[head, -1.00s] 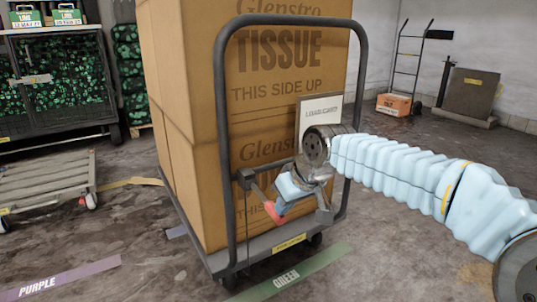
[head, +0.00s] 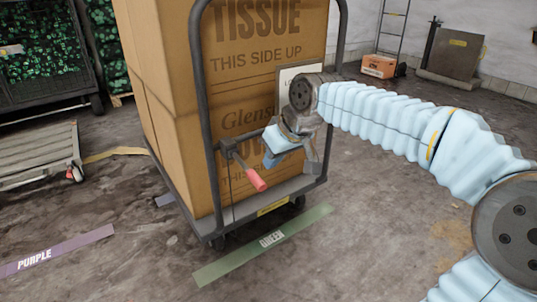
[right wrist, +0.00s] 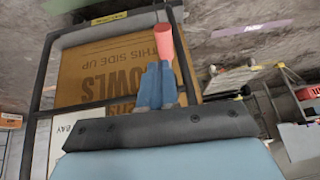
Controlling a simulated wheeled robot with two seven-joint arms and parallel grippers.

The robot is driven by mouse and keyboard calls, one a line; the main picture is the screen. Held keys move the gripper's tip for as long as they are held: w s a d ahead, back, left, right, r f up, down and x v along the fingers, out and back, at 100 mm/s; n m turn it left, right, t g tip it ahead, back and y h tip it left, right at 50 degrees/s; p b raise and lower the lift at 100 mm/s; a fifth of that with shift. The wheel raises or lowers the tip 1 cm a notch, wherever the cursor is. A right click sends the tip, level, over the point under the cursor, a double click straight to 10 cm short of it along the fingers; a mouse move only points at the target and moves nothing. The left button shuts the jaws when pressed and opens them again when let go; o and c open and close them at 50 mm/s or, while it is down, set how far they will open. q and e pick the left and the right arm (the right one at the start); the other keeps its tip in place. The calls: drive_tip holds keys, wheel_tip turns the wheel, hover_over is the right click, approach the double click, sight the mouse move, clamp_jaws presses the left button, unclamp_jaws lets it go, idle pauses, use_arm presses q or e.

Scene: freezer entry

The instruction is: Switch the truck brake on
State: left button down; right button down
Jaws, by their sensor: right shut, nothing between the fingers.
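The truck (head: 200,85) is a flat cart with a dark tubular push frame. Its brake lever has a red grip (head: 256,180) that slants down and to the right from a pivot on the left of the frame. My right gripper (head: 272,140) is shut and empty, above and to the right of the red grip in the head view. In the right wrist view the blue fingers (right wrist: 157,75) point towards the red grip (right wrist: 167,42), which lies close to their tips; I cannot tell whether they touch. My left gripper is not in view.
A tall tissue carton (head: 160,60) stands on the truck. A green floor strip (head: 265,245) lies in front, and a purple strip (head: 60,250) at the left. A low cart (head: 35,150) stands at the left. An orange crate (head: 380,66) is at the back right.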

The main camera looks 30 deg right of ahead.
drive_tip(key=s+d+r+p, duration=0.1)
drive_tip(key=s+r, duration=0.4)
drive_tip(key=s, duration=0.1)
drive_tip(key=shift+s+r, duration=0.15)
drive_tip(key=shift+r, duration=0.05)
idle(0.4)
